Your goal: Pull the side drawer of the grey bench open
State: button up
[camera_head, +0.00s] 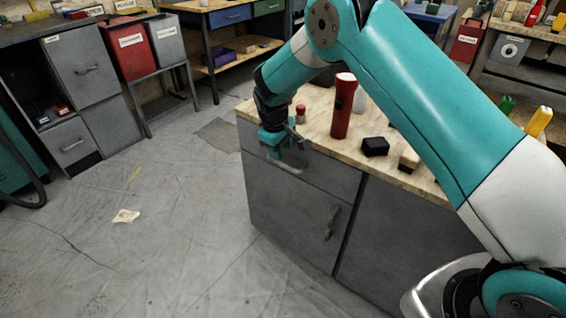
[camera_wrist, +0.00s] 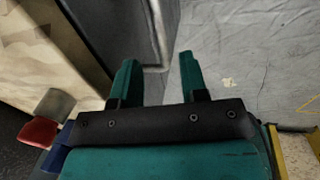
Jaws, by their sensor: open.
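The grey bench (camera_head: 300,215) has a light wooden top (camera_head: 310,105). Its upper drawer (camera_head: 335,177) looks shut, level with the front. My gripper (camera_head: 287,150) is at the left part of this drawer front, just below the top's edge. The drawer's handle (camera_head: 285,167) shows partly, close by the fingertips. In the wrist view my gripper (camera_wrist: 158,68) has its two teal fingers apart, with nothing clamped between them. The bench's grey front (camera_wrist: 100,25) lies beyond them. Whether the fingers touch the handle I cannot tell.
On the top stand a red torch (camera_head: 343,105), a small red-capped item (camera_head: 300,114), a black box (camera_head: 375,147) and other items. A cupboard door with a handle (camera_head: 331,222) is below the drawer. The floor (camera_head: 170,240) left of the bench is largely clear, with a paper scrap (camera_head: 126,216).

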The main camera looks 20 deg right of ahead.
aim_at(283, 164)
jog(key=f, duration=0.4)
jog(key=d+f, duration=0.1)
jog(key=f, duration=0.1)
jog(key=shift+w, duration=0.35)
grip_shut()
